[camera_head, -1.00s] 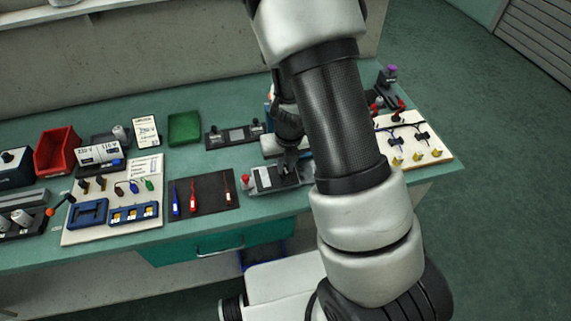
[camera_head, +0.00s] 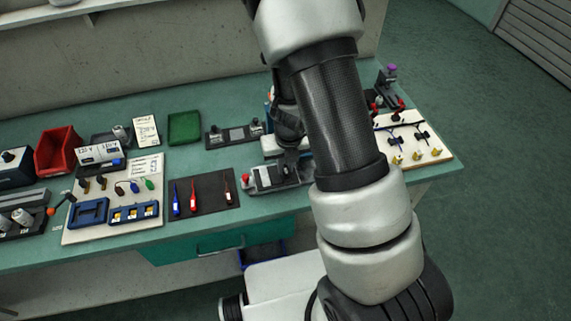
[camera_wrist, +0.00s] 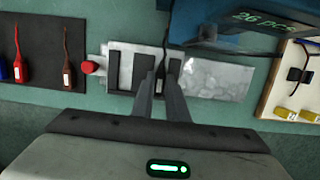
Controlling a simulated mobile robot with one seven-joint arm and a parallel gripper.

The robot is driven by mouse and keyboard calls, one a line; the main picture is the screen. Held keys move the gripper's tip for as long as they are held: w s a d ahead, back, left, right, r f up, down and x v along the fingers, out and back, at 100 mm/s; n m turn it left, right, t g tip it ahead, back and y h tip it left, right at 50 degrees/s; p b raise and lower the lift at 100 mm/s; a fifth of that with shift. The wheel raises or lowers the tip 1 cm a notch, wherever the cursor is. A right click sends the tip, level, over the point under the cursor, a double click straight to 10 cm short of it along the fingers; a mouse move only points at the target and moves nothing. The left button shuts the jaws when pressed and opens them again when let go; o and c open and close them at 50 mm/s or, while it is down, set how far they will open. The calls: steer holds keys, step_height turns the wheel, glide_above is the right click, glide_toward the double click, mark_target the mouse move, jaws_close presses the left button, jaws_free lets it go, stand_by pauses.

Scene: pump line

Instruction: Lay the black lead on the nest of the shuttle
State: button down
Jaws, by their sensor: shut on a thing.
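The shuttle (camera_head: 265,179) is a grey metal fixture with a red knob (camera_head: 245,178) at its left end, near the front edge of the bench. In the wrist view its plate (camera_wrist: 216,79) carries upright dark blocks (camera_wrist: 140,70) that form the nest. My gripper (camera_wrist: 161,80) is shut on the black lead (camera_wrist: 165,52) over these blocks. The lead's thin dark cable runs up the picture from between the fingers. The fingers hide its lower part, and I cannot tell whether it touches the nest. In the head view my gripper (camera_head: 290,165) is partly hidden by my arm.
A dark mat (camera_head: 209,203) left of the shuttle holds blue, red and brown leads. A blue device with a "26 PCS" display (camera_wrist: 262,22) stands close behind the shuttle. A pale board (camera_head: 440,156) with clips and yellow parts lies at the right.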

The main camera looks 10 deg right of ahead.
steer(key=shift+s+f, duration=0.2)
steer(key=shift+f, duration=0.4)
stand_by(1.0)
steer(key=c, duration=1.7)
jaws_free()
steer(key=shift+o, duration=0.2)
steer(key=shift+f, duration=0.1)
steer(key=shift+s+a, duration=0.1)
steer(key=shift+a, duration=0.05)
steer(key=shift+a+r+p, duration=0.1)
steer(key=shift+r+p, duration=0.6)
steer(key=shift+r, duration=0.2)
steer(key=r+p, duration=0.6)
steer(key=shift+w+d, duration=0.25)
steer(key=shift+w, duration=0.05)
